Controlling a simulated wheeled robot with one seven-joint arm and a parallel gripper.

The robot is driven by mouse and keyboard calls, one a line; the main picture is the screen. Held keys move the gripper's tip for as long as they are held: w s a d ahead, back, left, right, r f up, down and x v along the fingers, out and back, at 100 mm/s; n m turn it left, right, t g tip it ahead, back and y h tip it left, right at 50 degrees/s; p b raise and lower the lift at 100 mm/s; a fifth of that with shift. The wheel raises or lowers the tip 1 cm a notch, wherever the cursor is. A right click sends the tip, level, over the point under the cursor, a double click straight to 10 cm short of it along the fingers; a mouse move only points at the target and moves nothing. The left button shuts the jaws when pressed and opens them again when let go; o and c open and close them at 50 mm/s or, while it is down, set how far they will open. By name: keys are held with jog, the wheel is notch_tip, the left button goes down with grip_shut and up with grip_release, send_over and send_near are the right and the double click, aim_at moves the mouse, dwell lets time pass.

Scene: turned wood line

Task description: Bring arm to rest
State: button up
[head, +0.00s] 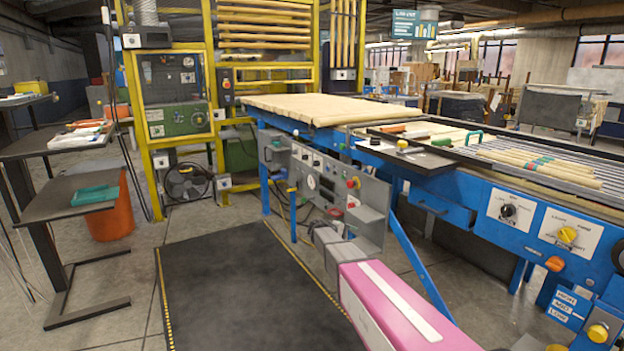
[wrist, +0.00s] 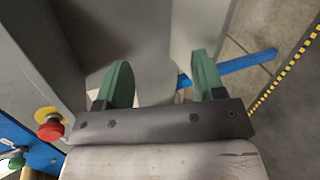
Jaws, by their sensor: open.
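My gripper (wrist: 163,80) shows in the wrist view with its two green fingers spread wide apart and nothing between them. A plain grey surface lies beyond the fingers. In the head view my pink and grey arm reaches from the bottom edge toward the grey control panel (head: 318,184) on the front of the blue machine (head: 470,205). I cannot make out the fingers in that view. In the wrist view a red button (wrist: 50,130) on a yellow base is left of the gripper, apart from the fingers.
A black floor mat (head: 235,290) with yellow edging lies clear left of my arm. A blue leg brace (head: 418,265) stands close to the arm. Dark side tables (head: 60,200) and an orange bin (head: 110,215) are at left. Wooden pieces (head: 310,106) lie on the machine.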

jog(key=s+d+f+m+g+y, duration=0.2)
jog(key=s+y, duration=0.1)
jog(key=s, duration=0.7)
jog(key=s+d+f+m+g+y, duration=0.2)
jog(key=s+d+y, duration=0.1)
jog(key=s, duration=0.8)
jog(key=s+a+m+y, duration=0.3)
jog(key=s+y, duration=0.3)
jog(key=s, duration=0.7)
jog(key=shift+s+a+r+g+y, duration=0.3)
jog(key=shift+s+r+g, duration=0.05)
jog(key=shift+s+g, duration=0.05)
